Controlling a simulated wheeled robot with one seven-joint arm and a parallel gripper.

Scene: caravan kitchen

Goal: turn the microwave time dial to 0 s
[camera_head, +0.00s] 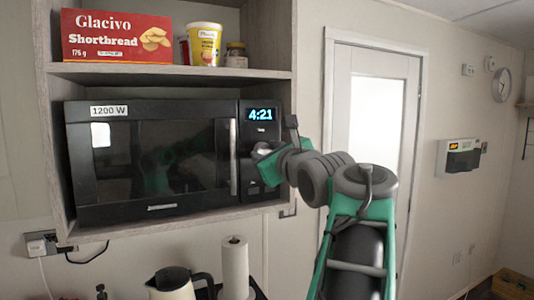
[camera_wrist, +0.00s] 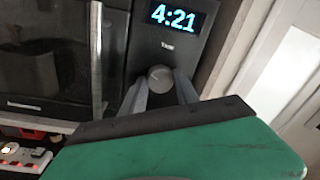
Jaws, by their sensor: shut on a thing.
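The black microwave (camera_head: 158,195) sits in a wooden shelf niche with its door shut, and its display (camera_head: 262,114) reads 4:21. In the wrist view the display (camera_wrist: 180,17) also reads 4:21. The round grey time dial (camera_wrist: 159,77) is on the control panel below the display, under a small label. My gripper (camera_wrist: 160,84) is shut on the dial, with one finger on each side of it. The dial's pointer mark is too small to read surely.
A red shortbread box (camera_head: 117,36), a yellow tub (camera_head: 204,44) and a small jar (camera_head: 236,54) stand on the shelf above. The vertical door handle (camera_head: 233,157) is just left of the panel. Below are a kettle (camera_head: 172,284) and a paper roll (camera_head: 234,267).

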